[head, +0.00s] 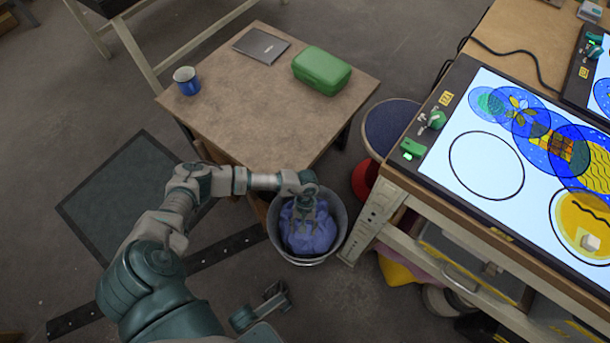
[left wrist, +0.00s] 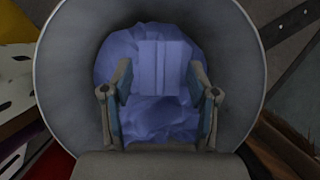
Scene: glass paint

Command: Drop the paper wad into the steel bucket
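A crumpled blue-violet paper wad (head: 310,236) lies inside the grey steel bucket (head: 337,250), which stands on the floor beside the small table. My left gripper (head: 303,212) reaches over the bucket from the left, its fingers pointing down at the wad. In the left wrist view the wad (left wrist: 160,108) shows behind and between the fingers of my left gripper (left wrist: 160,78); the bucket wall (left wrist: 75,75) surrounds it. The fingers are spread wide apart. Whether they touch the wad is hard to tell.
The small brown table (head: 235,105) holds a blue mug (head: 187,81), a dark flat case (head: 261,45) and a green box (head: 321,70). A round stool (head: 392,128) and a workbench with a lit panel (head: 465,125) stand right of the bucket.

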